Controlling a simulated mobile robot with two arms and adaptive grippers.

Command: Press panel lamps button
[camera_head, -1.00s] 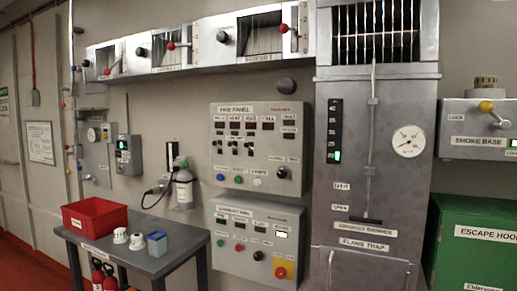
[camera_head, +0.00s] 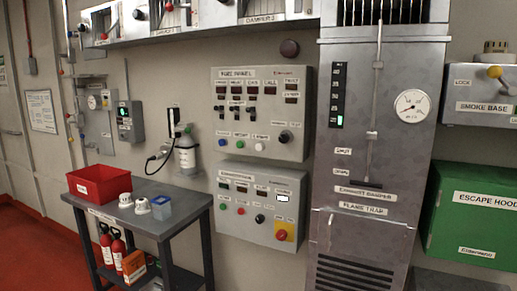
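The upper grey panel (camera_head: 299,108), its label reading like "FIRE PANEL", hangs on the wall at the middle of the head view. Its lower row has a blue button (camera_head: 222,142), a green button (camera_head: 240,144) and a white button (camera_head: 260,147). The small labels above them are too blurred to read surely, so I cannot tell which is the lamps button. A black knob (camera_head: 284,137) sits to their right. Dark displays and small switches fill the rows above. Neither of my grippers shows.
A lower panel (camera_head: 299,215) has several buttons and a red knob on yellow. A dark table (camera_head: 180,221) at left holds a red bin (camera_head: 99,184), white detectors and a blue box. A metal flame trap column (camera_head: 400,165) and green cabinet (camera_head: 475,214) stand right.

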